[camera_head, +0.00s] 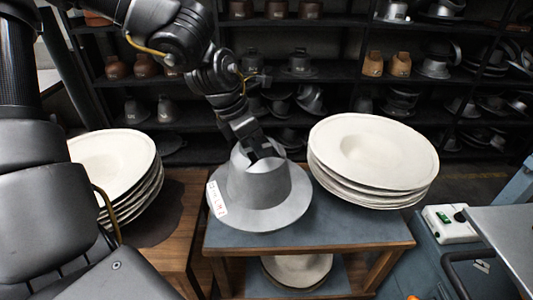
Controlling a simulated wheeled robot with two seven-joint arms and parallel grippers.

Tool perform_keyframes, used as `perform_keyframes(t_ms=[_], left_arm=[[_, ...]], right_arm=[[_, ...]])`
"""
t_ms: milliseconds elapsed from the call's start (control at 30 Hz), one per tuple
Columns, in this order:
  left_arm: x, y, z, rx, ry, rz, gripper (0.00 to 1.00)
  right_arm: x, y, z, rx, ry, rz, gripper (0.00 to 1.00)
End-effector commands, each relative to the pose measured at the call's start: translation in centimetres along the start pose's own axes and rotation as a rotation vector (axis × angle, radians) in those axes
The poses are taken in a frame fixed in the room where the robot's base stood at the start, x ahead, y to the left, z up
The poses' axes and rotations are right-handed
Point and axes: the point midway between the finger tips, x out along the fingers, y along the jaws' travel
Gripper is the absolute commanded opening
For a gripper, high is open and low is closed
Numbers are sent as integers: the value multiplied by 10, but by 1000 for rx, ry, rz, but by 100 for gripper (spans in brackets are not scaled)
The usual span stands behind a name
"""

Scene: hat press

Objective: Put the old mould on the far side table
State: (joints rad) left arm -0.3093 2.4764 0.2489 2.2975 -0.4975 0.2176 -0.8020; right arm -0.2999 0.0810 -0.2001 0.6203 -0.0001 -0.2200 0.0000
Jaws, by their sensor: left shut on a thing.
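The old mould is a grey metal hat shape (262,200) with a wide brim and a white label with red marks on its left side. It is at the left part of a small side table (350,232) with a blue-grey top and wooden edge. My left gripper (262,152) is shut on the top of the mould's crown, coming from above. The brim appears at the table top; whether it touches cannot be told. My right gripper is out of view.
A stack of pale hat blanks (374,155) fills the table's right part. Another stack (115,168) stands on a wooden surface at left. Dark shelves (330,80) with several moulds line the back. A machine with a white switch box (451,221) stands at right.

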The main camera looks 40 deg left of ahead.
Motion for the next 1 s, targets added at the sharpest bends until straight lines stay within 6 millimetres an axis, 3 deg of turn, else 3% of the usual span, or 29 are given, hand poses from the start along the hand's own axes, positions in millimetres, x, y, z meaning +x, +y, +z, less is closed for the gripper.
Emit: perform_keyframes(t_ms=[200,400,600,1000], left_arm=[[19,44,2,-3,-3,0,0],[51,68,-6,-1,-3,0,0],[67,83,-9,1,-4,0,0],[78,91,-12,0,-5,0,0]], right_arm=[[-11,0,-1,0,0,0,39],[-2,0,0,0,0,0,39],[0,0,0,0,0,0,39],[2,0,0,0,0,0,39]])
